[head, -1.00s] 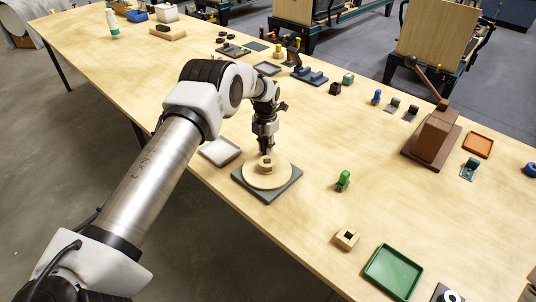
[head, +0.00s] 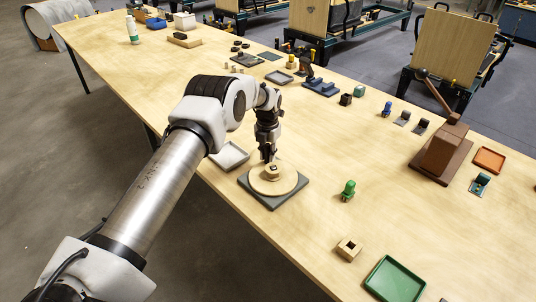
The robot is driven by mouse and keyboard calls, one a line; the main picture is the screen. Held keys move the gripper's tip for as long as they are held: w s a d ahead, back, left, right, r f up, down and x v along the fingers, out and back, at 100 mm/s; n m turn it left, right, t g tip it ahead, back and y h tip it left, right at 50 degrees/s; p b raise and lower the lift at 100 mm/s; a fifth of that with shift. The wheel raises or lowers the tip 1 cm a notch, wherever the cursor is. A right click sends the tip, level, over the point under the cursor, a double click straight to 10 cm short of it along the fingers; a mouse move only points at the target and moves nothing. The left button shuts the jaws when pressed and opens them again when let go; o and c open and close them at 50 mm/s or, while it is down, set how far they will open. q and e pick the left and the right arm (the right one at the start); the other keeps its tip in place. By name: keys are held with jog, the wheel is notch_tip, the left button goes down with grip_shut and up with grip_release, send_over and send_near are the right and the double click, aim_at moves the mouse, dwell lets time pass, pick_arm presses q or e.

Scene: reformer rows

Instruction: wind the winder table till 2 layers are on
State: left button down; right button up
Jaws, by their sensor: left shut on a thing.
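The winder table (head: 258,190) is a round pale wooden disc on a square grey base near the front edge of the bench. My left gripper (head: 268,157) points down at the disc's far side, just behind the block. It is shut on a part of the winder table, but its fingertips hide what they grip. I cannot make out any wound layers at this size. My right gripper is out of view.
A green figure (head: 348,190), a wooden block with a square hole (head: 349,249) and a green tray (head: 395,279) stand to the right. A brown lever device (head: 440,150) is farther right. Bare bench lies between them.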

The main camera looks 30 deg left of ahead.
pick_arm(q)
jog(key=shift+s+d+f, duration=0.1)
jog(key=shift+s+f, duration=0.15)
jog(key=shift+f, duration=0.1)
jog(key=c, duration=1)
grip_release()
jog(key=shift+w, duration=0.1)
notch_tip(320, 180, up, 12)
jog(key=shift+w+r, duration=0.1)
jog(key=shift+w, duration=0.05)
